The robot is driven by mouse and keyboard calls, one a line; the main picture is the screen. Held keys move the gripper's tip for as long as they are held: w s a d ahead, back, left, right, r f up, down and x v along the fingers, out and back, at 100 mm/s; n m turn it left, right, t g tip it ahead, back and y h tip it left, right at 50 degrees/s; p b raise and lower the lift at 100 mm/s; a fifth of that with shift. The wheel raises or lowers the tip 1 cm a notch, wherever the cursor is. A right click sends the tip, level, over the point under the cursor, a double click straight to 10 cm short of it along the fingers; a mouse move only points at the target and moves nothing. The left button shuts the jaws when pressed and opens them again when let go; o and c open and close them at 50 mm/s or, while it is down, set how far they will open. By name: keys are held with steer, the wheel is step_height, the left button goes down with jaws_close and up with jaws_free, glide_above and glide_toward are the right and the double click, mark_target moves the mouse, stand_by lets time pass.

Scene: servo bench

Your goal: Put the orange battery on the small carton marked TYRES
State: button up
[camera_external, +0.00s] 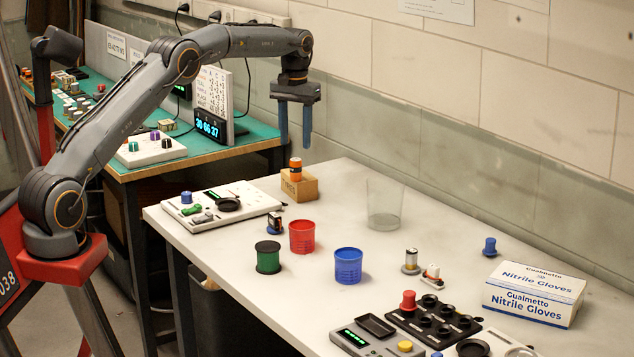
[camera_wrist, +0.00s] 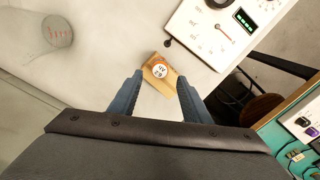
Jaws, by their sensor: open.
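The orange battery (camera_external: 295,168), with a dark band, stands upright on the small brown carton (camera_external: 302,189) near the table's back left edge. The wrist view shows the battery's pale round top (camera_wrist: 160,71) over the carton (camera_wrist: 157,86), beyond my fingertips. The carton's marking is too small to read. My gripper (camera_external: 295,146) is open and empty, pointing down above the battery, with its fingertips clear of it. In the wrist view my gripper (camera_wrist: 159,78) has one finger on each side of the carton.
A white instrument panel (camera_external: 232,196) lies left of the carton. A glove box (camera_external: 533,292) lies at the right. The table behind the cups is mostly clear.

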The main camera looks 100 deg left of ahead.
mark_target(298, 161)
step_height(298, 161, up, 5)
steer(key=shift+b, duration=0.3)
steer(key=w+d+f+m, duration=0.1)
steer(key=w+d+m, duration=0.1)
steer(key=w+d, duration=0.65)
steer(key=w+d+f+m, duration=0.2)
steer(key=w+d, duration=0.4)
steer(key=d, duration=0.5)
steer(key=w+d+f+m, duration=0.2)
steer(key=d+f+m, duration=0.1)
steer(key=d, duration=1.6)
steer(key=s+d+f+m, duration=0.2)
steer(key=s+d, duration=0.1)
steer(key=d, duration=0.6)
steer(key=s+d+f+m, duration=0.2)
steer(key=s+d+f, duration=0.1)
steer(key=d, duration=0.6)
steer(key=s+d+f+m, duration=0.1)
steer(key=s+d+f, duration=0.1)
steer(key=s+d, duration=0.4)
steer(key=s+d+f+m, duration=0.2)
steer(key=s+d, duration=0.4)
steer(key=s, duration=0.2)
steer(key=shift+s+d+f+t, duration=0.3)
steer(key=shift+d+f+t, duration=0.05)
steer(key=shift+d+t, duration=0.05)
